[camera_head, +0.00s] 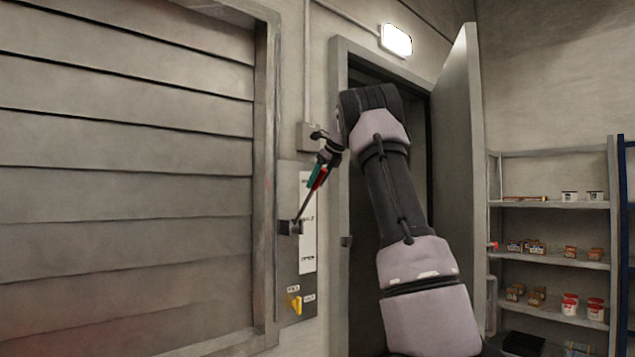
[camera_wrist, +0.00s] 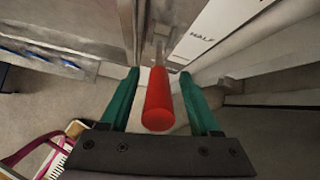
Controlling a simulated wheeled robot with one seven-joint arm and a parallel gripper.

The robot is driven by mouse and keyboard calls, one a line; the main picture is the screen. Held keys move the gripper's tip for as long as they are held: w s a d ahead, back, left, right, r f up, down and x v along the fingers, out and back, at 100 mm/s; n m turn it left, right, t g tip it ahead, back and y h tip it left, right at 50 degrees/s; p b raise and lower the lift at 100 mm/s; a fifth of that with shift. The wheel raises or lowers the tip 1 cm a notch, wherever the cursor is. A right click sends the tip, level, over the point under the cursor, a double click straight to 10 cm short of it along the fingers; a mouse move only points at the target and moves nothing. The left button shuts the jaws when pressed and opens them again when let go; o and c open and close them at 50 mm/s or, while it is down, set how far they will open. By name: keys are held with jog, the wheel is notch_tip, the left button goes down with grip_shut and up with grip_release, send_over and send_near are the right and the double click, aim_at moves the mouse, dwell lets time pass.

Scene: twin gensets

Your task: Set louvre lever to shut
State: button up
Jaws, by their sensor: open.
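The louvre lever is a thin metal rod with a red grip (camera_head: 319,179). It rises from a pivot block (camera_head: 290,228) on a grey wall plate and leans up and to the right. My gripper (camera_head: 316,174) is at the grip end, its green fingers open on either side of it. In the wrist view the red grip (camera_wrist: 159,100) lies between the two fingers (camera_wrist: 160,98), with small gaps showing at both sides. The white label strip (camera_head: 307,235) has a low mark that seems to read OPEN; HALF (camera_wrist: 203,38) reads in the wrist view. The top mark is partly hidden.
A yellow handle (camera_head: 294,303) sits low on the same plate. Large louvre slats (camera_head: 120,180) fill the left. An open grey door (camera_head: 455,180) stands behind my arm. Shelves (camera_head: 552,204) with small boxes and tubs are at right.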

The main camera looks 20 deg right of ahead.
jog(key=v, duration=1.1)
jog(key=s+a+f+n, duration=0.3)
jog(key=s+a+n, duration=0.15)
jog(key=s, duration=0.25)
jog(key=s+a+f+n, duration=0.25)
jog(key=s+n, duration=0.25)
jog(key=s, duration=0.3)
jog(key=s+a+f+n, duration=0.2)
jog(key=s+a+n, duration=0.25)
jog(key=s, duration=0.25)
jog(key=s+a+f+n, duration=0.3)
jog(key=s+f+n, duration=0.3)
jog(key=s+f, duration=0.2)
jog(key=s+a+f+n, duration=0.3)
jog(key=s+f+n, duration=0.2)
jog(key=s+f, duration=0.2)
jog(key=shift+s+f+n+h, duration=0.3)
jog(key=shift+s+f+n, duration=0.1)
jog(key=shift+s, duration=0.5)
